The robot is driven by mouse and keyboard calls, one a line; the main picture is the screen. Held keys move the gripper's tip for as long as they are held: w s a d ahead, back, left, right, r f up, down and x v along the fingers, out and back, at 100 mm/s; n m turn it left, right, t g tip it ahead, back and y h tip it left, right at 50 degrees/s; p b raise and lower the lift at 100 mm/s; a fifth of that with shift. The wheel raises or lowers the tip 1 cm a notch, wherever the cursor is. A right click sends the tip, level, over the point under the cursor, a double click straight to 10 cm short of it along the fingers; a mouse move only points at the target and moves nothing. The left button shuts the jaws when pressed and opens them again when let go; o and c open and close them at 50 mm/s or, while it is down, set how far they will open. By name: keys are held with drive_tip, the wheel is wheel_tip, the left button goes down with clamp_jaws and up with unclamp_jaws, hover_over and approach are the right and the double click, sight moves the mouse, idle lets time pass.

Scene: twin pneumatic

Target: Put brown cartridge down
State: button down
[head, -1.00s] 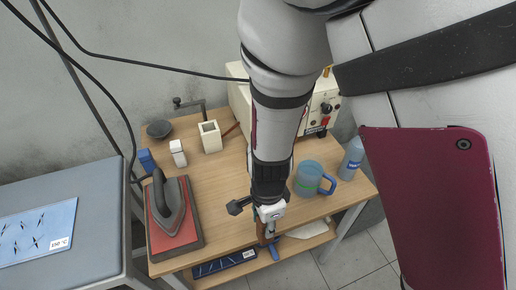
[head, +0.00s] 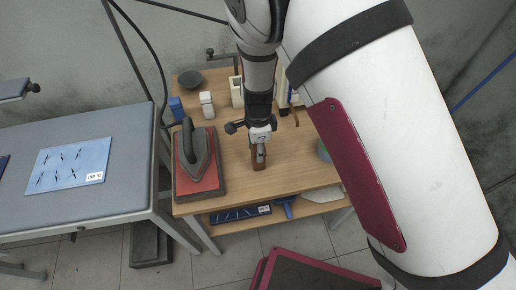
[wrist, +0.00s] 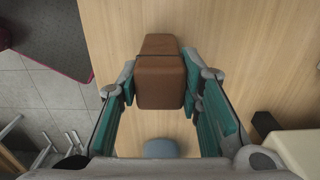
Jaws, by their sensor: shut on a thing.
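The brown cartridge (wrist: 161,82) is a brown block between the two green-padded fingers of my gripper (wrist: 159,90) in the wrist view. The fingers press on its two sides. In the head view the cartridge (head: 258,161) shows below my gripper (head: 259,149), over the front middle of the wooden table (head: 280,180), right of the iron. I cannot tell whether its underside touches the table top.
An iron (head: 195,153) stands on a red pad (head: 201,181) at the table's left. A white bottle (head: 206,103), a blue box (head: 176,106) and a dark bowl (head: 190,80) are behind. Bare wood surrounds the cartridge.

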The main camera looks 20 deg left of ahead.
drive_tip(key=shift+f, duration=0.45)
drive_tip(key=shift+f, duration=0.1)
drive_tip(key=c, duration=1.1)
unclamp_jaws()
